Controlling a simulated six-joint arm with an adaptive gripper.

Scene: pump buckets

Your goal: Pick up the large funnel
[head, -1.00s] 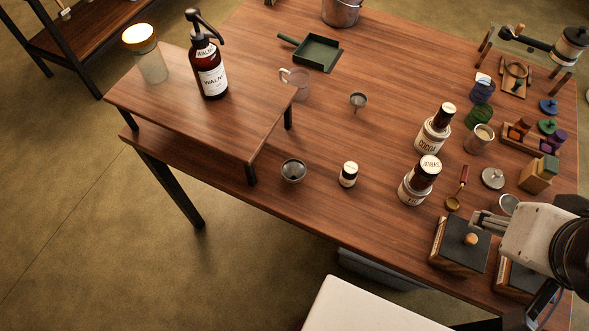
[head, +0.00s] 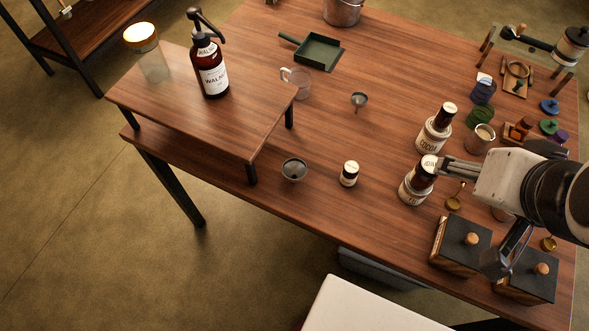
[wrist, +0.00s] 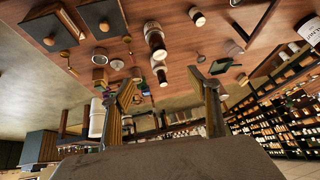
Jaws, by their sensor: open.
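The large funnel (head: 294,170) is a grey metal cone, mouth up, on the table just right of the raised shelf's front leg. A smaller funnel (head: 359,101) stands farther back, right of the glass mug. My gripper (head: 465,214) is open and empty, well to the right of the large funnel, above the table's right part. One finger overlaps the front jar's lid in the head view; I cannot tell whether they touch. In the wrist view the fingers (wrist: 162,85) are spread wide with nothing between them. The large funnel is hard to make out there.
A small white-labelled bottle (head: 349,173) stands right of the large funnel. The raised shelf (head: 200,110) holds a pump bottle (head: 211,68). Dark-topped boxes (head: 461,246) stand at the front right.

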